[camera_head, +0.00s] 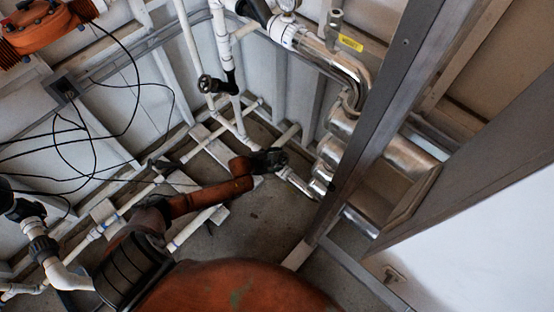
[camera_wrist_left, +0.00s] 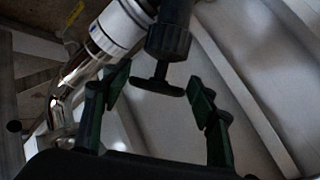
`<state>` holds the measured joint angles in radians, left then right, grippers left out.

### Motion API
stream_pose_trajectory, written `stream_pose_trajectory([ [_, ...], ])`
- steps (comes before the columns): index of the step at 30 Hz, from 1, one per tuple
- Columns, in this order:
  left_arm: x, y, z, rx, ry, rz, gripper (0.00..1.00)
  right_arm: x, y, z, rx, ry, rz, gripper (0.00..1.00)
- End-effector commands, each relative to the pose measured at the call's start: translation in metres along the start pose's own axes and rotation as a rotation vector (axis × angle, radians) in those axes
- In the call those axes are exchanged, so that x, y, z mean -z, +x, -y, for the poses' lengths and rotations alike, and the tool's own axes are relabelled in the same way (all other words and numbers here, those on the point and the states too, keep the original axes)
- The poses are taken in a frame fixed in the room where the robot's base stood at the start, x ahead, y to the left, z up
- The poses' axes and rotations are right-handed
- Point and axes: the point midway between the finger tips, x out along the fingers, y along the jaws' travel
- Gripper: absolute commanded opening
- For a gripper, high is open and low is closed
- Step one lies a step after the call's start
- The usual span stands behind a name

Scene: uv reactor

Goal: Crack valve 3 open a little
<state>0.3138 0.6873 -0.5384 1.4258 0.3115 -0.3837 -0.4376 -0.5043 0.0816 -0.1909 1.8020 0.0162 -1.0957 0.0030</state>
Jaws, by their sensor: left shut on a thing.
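My left gripper (camera_head: 270,160) is at the end of the orange arm, in the middle of the head view, beside the white pipework. In the left wrist view, the two dark fingers of my left gripper (camera_wrist_left: 160,93) stand on either side of a black T-shaped valve handle (camera_wrist_left: 158,86), shut on it. The handle hangs from a ribbed black valve body (camera_wrist_left: 168,40). No number shows on this valve, so I cannot tell from a label that it is valve 3. In the head view the handle is hidden at the gripper. My right gripper is not seen.
Another black valve (camera_head: 212,84) sits on a white pipe, up and left of the gripper. Polished metal pipes (camera_head: 335,150) run close on the right, behind a grey steel post (camera_head: 375,120). Loose black cables hang at the left. Bare floor (camera_head: 235,235) shows below.

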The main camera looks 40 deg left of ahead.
Motion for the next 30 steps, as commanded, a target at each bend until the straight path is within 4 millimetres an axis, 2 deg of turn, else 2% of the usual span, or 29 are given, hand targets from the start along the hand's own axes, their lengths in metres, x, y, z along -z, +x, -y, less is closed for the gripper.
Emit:
stream_pose_trajectory([
  [11, -0.0021, 0.0, -0.0015, 0.0, -0.002, 0.004, 0.29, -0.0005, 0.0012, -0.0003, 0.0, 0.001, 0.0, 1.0],
  [12, -0.0021, -0.0001, -0.0015, -0.001, -0.001, 0.004, 0.55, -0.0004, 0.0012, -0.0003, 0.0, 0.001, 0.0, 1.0],
  [18, -0.0009, 0.0002, -0.0009, 0.0, -0.001, 0.002, 0.69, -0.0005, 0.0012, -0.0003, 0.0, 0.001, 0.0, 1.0],
  [26, 0.0, 0.0001, -0.0005, 0.001, 0.0, 0.0, 0.7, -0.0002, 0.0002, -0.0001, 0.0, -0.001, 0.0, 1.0],
  [30, -0.0009, -0.0073, -0.0005, 0.001, 0.0, 0.0, 0.7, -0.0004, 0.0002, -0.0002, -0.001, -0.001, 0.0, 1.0],
])
